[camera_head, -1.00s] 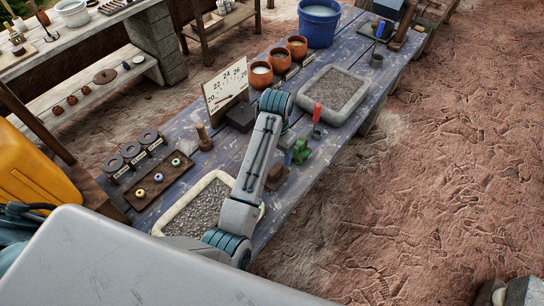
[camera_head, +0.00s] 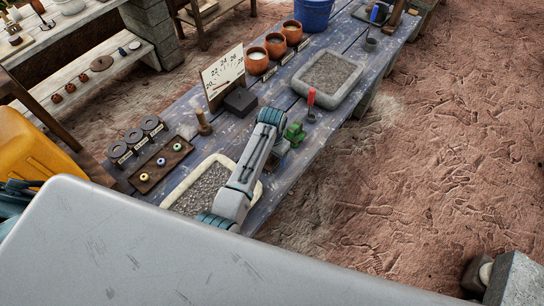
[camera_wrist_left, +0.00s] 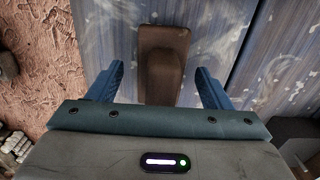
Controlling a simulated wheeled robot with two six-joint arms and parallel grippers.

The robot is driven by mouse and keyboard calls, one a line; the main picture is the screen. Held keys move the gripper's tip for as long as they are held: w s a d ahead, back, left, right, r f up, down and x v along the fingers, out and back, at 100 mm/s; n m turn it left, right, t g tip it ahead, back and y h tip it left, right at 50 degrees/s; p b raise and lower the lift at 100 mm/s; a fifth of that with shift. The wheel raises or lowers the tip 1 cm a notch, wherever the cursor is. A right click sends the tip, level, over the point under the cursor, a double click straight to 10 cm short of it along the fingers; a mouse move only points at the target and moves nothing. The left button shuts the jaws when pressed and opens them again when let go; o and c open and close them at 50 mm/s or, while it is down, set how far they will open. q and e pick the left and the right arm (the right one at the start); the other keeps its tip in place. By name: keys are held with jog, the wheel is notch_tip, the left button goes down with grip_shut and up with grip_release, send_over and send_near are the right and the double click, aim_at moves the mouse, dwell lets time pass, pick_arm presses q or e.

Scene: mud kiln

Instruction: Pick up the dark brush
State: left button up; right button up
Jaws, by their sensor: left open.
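In the left wrist view a dark brown, block-like thing (camera_wrist_left: 163,62), which looks like the dark brush, lies on the blue-grey planks with a raised narrower part along its middle. My left gripper (camera_wrist_left: 160,72) is open, with one blue finger on each side of its near part. I cannot tell whether the fingers touch it. In the head view my left gripper (camera_head: 277,157) is low over the table's near edge, beyond my arm, and the brown thing is largely hidden there. My right gripper is in neither view.
A green object (camera_head: 294,134) and a red-handled tool (camera_head: 311,97) stand close beyond the gripper. A gravel-filled tray (camera_head: 177,201) lies left of the arm. A grey tray (camera_head: 357,86), a dark block (camera_head: 240,101) and orange pots (camera_head: 275,45) stand farther back.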

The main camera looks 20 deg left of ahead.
pick_arm(q)
jog(key=shift+w, duration=0.1)
jog(key=shift+c, duration=0.6)
jog(key=c, duration=1)
jog(key=shift+r, duration=0.1)
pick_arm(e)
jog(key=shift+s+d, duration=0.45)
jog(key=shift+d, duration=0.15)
